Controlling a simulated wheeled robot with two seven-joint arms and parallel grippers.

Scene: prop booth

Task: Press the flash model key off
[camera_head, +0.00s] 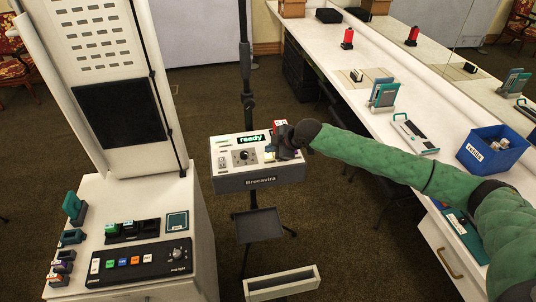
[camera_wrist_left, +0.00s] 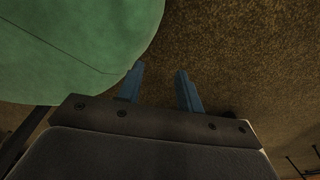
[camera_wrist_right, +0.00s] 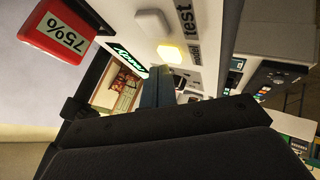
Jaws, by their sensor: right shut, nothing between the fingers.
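The flash pack (camera_head: 262,181) is a pale box on a stand in the middle of the head view, and its green display reads "ready". In the right wrist view the model key (camera_wrist_right: 173,53) glows yellow beside the word "model". A white, unlit test key (camera_wrist_right: 153,23) lies beside the word "test". My right gripper (camera_head: 282,152) is over the right part of the pack's top. Its shut, empty fingertips (camera_wrist_right: 160,74) show close to the model key; I cannot tell whether they touch it. My left gripper (camera_wrist_left: 159,74) is open and empty above the carpet, outside the head view.
A red "75%" block (camera_wrist_right: 58,31) stands near the keys. A white cabinet with a control panel (camera_head: 137,263) is at the left. A long white counter (camera_head: 345,75) with a blue bin (camera_head: 489,158) runs along the right. A small dark tray (camera_head: 259,225) sits below the pack.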

